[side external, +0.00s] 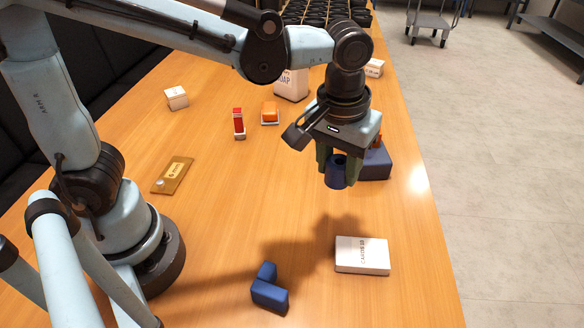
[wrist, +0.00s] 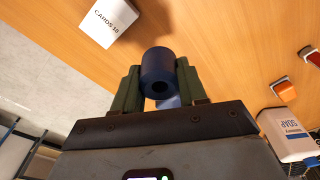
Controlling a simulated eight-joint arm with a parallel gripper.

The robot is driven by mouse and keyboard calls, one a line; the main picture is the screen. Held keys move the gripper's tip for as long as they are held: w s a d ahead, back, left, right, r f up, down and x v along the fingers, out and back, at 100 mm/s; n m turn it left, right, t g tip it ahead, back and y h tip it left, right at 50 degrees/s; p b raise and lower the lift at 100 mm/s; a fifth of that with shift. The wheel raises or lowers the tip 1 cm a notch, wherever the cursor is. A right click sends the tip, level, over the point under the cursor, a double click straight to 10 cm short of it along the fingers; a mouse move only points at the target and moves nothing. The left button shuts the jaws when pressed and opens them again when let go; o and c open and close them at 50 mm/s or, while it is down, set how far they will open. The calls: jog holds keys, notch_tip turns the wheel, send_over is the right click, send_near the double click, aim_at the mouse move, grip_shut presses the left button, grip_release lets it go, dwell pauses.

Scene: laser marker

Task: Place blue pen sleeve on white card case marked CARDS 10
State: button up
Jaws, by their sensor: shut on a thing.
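The blue pen sleeve (side external: 336,171) is a short dark blue cylinder with a hole in its end. My gripper (side external: 337,168) is shut on it and holds it above the table; the wrist view shows the sleeve (wrist: 158,74) between the two green fingers (wrist: 158,88). The white card case (side external: 362,256) lies flat on the table, below and slightly right of the gripper in the side view. The wrist view shows the case (wrist: 108,20) at the upper left, with the text CARDS 10 readable. The sleeve is apart from the case.
A dark blue block (side external: 376,164) stands behind the gripper, partly hidden. Blue pieces (side external: 269,293) lie at the front. A wooden plaque (side external: 173,175), a red item (side external: 239,122), an orange item (side external: 270,113), and a SOAP container (side external: 291,84) are farther back. Table around the case is clear.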

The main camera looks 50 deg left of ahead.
jog(key=s+d+r+n, duration=0.1)
jog(key=s+d, duration=1)
jog(key=d, duration=0.2)
send_over(364, 250)
jog(key=f, duration=0.6)
jog(key=shift+s+f, duration=0.2)
jog(key=shift+s, duration=0.05)
jog(key=shift+f, duration=2.05)
jog(key=shift+f, duration=0.2)
jog(key=o, duration=1)
jog(key=shift+o, duration=0.2)
jog(key=shift+r, duration=0.15)
